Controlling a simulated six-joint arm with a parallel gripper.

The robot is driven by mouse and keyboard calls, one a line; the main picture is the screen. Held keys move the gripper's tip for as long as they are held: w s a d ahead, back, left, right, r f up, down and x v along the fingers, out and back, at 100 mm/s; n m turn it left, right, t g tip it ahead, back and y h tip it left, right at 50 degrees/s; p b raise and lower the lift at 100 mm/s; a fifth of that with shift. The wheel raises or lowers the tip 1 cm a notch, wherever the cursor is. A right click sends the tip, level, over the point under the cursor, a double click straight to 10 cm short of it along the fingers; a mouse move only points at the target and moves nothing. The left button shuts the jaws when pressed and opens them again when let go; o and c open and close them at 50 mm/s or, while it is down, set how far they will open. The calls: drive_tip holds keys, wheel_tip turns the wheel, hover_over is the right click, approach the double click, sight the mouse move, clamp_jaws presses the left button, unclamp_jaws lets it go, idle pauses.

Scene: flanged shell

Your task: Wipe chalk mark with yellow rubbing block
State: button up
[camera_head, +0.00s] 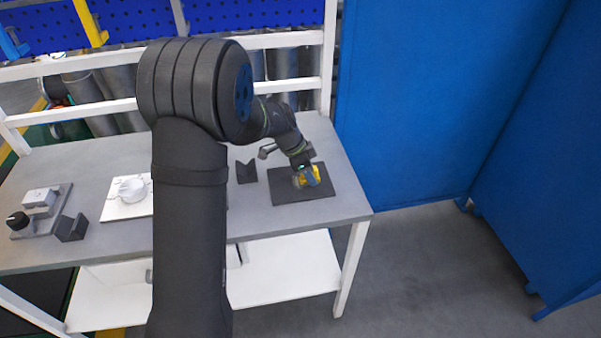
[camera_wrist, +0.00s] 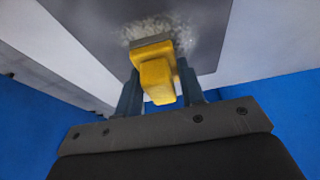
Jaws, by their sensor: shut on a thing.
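A yellow rubbing block (camera_wrist: 157,72) with a grey pad on its far face is between the two fingers of my gripper (camera_wrist: 158,92), which is shut on it. The pad is at the near edge of a whitish chalk mark (camera_wrist: 150,28) on a dark board (camera_wrist: 205,30); I cannot tell whether it touches. In the head view my gripper (camera_head: 304,172) and the block (camera_head: 313,175) are over the dark board (camera_head: 290,192) at the right of the table. The block and gripper hide part of the board there.
A dark notched block (camera_head: 246,171) stands left of the board. A white plate with a round white part (camera_head: 131,188) and a grey fixture with a black knob (camera_head: 18,221) are farther left. The table's right edge (camera_head: 366,200) is close to the board. Blue panels (camera_head: 440,90) stand beyond.

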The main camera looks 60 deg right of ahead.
sight(293, 180)
drive_tip(key=shift+s+d, duration=0.9)
drive_tip(key=shift+s, duration=0.05)
drive_tip(key=shift+w+a, duration=2.5)
drive_tip(key=shift+w, duration=0.2)
drive_tip(key=shift+s+d, duration=0.2)
drive_tip(key=shift+d, duration=0.3)
drive_tip(key=shift+s+d, duration=0.15)
drive_tip(key=shift+d, duration=0.3)
drive_tip(key=shift+s+d, duration=1.95)
drive_tip(key=shift+s, duration=0.05)
drive_tip(key=shift+w+a, duration=2.5)
drive_tip(key=shift+w+r, duration=0.1)
drive_tip(key=shift+r, duration=0.05)
wheel_tip(293, 180, up, 8)
